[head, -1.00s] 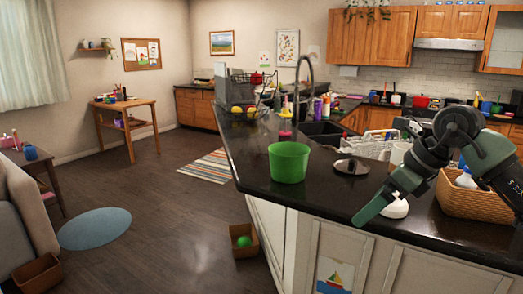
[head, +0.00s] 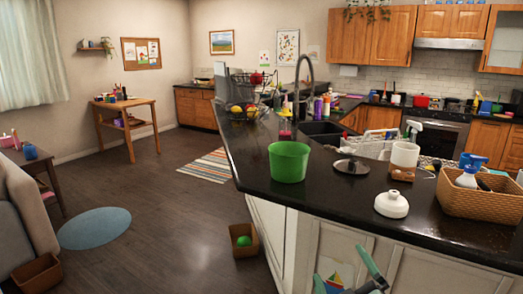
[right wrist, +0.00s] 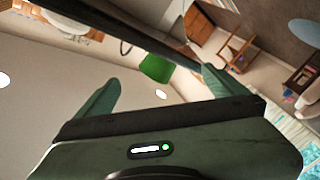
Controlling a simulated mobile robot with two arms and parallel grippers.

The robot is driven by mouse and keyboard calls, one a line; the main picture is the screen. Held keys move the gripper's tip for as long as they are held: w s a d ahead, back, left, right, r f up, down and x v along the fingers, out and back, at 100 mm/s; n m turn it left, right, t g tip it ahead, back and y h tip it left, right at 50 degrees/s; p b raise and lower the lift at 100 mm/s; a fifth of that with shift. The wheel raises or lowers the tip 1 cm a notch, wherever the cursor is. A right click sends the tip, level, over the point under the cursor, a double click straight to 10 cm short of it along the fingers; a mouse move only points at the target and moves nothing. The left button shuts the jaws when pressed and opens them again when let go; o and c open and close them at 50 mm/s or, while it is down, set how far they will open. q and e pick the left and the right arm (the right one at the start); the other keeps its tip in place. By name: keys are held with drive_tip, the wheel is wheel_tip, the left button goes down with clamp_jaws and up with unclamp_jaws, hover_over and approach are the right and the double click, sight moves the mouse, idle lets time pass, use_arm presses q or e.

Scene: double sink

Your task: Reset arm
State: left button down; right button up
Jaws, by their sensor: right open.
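My right gripper (head: 344,272) shows at the bottom edge of the head view, low in front of the counter's white cabinet panels. Its two green fingers are spread apart with nothing between them. In the right wrist view the fingers (right wrist: 163,95) are also wide apart and empty. The green bucket (right wrist: 157,67) appears beyond them there. In the head view that bucket (head: 289,162) stands upright on the dark counter, apart from the gripper. My left gripper is in neither view.
The black counter (head: 330,195) has its front edge just above my right gripper. On it are a white round-topped item (head: 391,204), a dark lid (head: 351,167), a white cup (head: 405,154) and a wicker basket (head: 480,205) with a spray bottle. Open floor (head: 160,210) lies left.

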drive_tip(key=s+d+f+m+g+h, duration=0.1)
drive_tip(key=s+d+f+m+g, duration=0.1)
drive_tip(key=s+f+g, duration=0.35)
drive_tip(key=s+d+f+m+g+h, duration=0.1)
drive_tip(key=s+d+f+m+g, duration=0.15)
drive_tip(key=s+f, duration=0.55)
drive_tip(key=s+a+f+m+g+y, duration=0.1)
drive_tip(key=s+f+g, duration=0.2)
drive_tip(key=s+f, duration=0.35)
drive_tip(key=s+a+f+m+g, duration=0.1)
drive_tip(key=s+f+m+g, duration=0.15)
drive_tip(key=s, duration=0.65)
wheel_tip(320, 180, down, 25)
drive_tip(key=n+g, duration=0.1)
drive_tip(key=g, duration=0.1)
drive_tip(key=s+d+f+g, duration=0.1)
drive_tip(key=s+d+f, duration=0.2)
drive_tip(key=s+f, duration=1.5)
drive_tip(key=shift+s+d+f, duration=0.2)
drive_tip(key=shift+s, duration=0.05)
